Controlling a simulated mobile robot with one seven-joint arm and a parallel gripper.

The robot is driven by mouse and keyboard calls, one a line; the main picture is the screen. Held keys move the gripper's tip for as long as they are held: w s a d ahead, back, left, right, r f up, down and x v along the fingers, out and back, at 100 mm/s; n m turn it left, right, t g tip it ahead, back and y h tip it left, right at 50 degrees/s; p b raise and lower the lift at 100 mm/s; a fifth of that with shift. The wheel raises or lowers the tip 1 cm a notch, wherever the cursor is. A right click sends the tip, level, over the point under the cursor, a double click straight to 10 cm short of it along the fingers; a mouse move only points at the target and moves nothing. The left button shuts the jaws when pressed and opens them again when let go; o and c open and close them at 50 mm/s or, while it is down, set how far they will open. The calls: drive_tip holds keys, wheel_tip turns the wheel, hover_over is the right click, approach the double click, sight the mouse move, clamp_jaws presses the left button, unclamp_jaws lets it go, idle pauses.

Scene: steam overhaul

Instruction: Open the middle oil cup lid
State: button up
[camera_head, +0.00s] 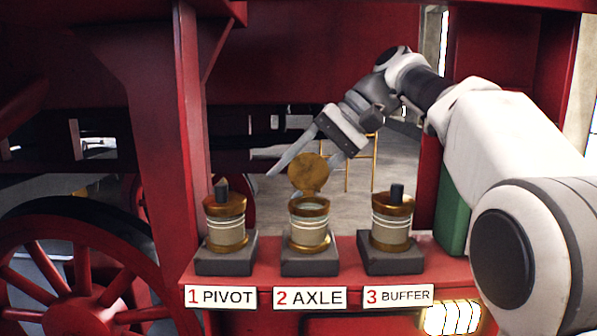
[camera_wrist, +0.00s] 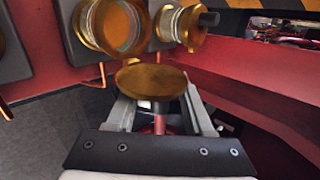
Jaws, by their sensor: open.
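The middle oil cup (camera_head: 310,229), behind the label "2 AXLE", is a brass and pale banded cup on a dark block. Its round brass lid (camera_head: 309,173) stands raised at the back of the rim, and the cup's mouth is uncovered. The open cup (camera_wrist: 118,27) shows at the top of the wrist view, with the lid (camera_wrist: 150,81) nearer the camera. My gripper (camera_wrist: 160,112) is open, with its fingers spread on either side behind the lid. Whether a finger touches the lid is unclear. The lid hides part of the gripper in the head view.
The pivot cup (camera_head: 225,224) at left and the buffer cup (camera_head: 391,224) at right have brass tops with dark knobs. All three stand on a red ledge (camera_head: 340,280). A green block (camera_head: 452,213) stands at the right. A red spoked wheel (camera_head: 85,290) is at lower left.

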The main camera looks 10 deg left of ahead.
drive_tip(key=v, duration=0.7)
drive_tip(key=shift+d, duration=0.2)
drive_tip(key=shift+w+r, duration=0.1)
drive_tip(key=shift+r, duration=0.1)
